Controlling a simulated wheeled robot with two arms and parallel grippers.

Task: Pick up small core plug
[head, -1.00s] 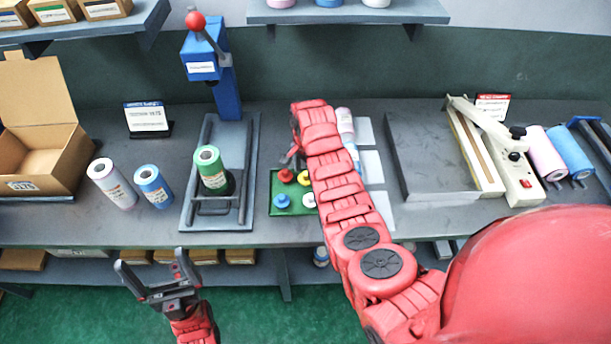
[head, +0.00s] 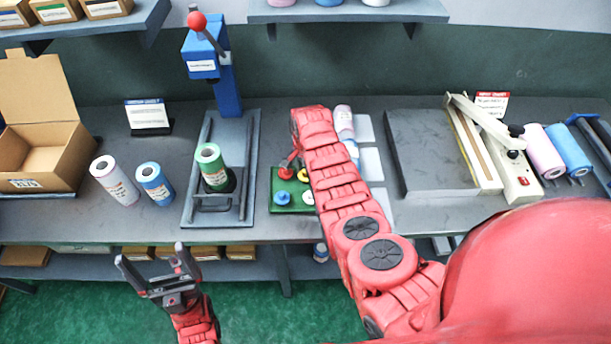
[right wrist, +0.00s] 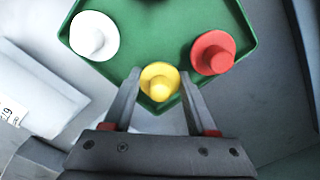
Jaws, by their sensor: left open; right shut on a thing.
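A green tray (head: 292,208) on the bench holds small round core plugs. The red plug (head: 286,173) and blue plug (head: 282,198) show clearly; the yellow plug (head: 303,175) and white plug (head: 308,198) are beside my right arm. In the right wrist view, my right gripper (right wrist: 161,82) is shut on the yellow plug (right wrist: 160,82), near a corner of the tray. The white plug (right wrist: 94,36) lies left of it and the red plug (right wrist: 213,52) right. In the head view my right arm hides most of this gripper. My left gripper (head: 149,256) is open and empty before the bench.
A blue press (head: 222,85) with a green roll (head: 211,167) on its base stands left of the tray. Pink (head: 114,180) and blue (head: 155,184) rolls and an open carton (head: 45,145) are further left. A sealer (head: 490,150) stands right.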

